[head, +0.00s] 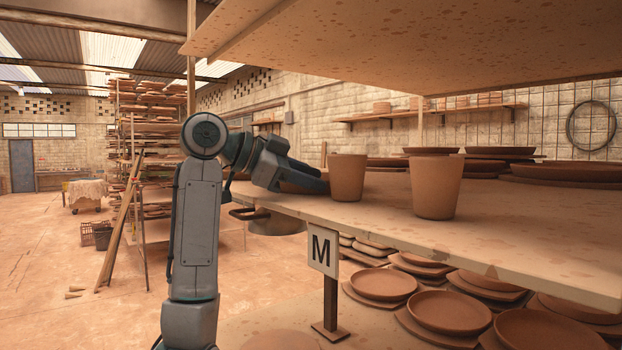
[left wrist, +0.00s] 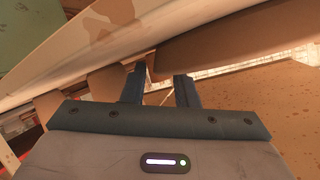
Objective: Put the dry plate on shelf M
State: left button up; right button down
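My left gripper (head: 318,180) is low over the far end of this board, beside a clay cup (head: 347,178). Its two fingers (left wrist: 160,88) stand apart in the left wrist view, with light background between them. I cannot tell whether this is the dry plate. My right gripper is out of view.
A second clay cup (head: 436,187) stands nearer on the board. Several plates (head: 570,172) lie farther back on it. Another board (head: 430,45) hangs overhead. Several plates (head: 450,312) fill the level below. The floor to the left (head: 60,240) is mostly clear.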

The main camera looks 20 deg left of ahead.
pick_arm(q)
jog(key=v, duration=1.1)
jog(key=shift+s+a+p, duration=0.15)
jog(key=shift+a+p, duration=0.1)
jog(key=shift+p, duration=0.1)
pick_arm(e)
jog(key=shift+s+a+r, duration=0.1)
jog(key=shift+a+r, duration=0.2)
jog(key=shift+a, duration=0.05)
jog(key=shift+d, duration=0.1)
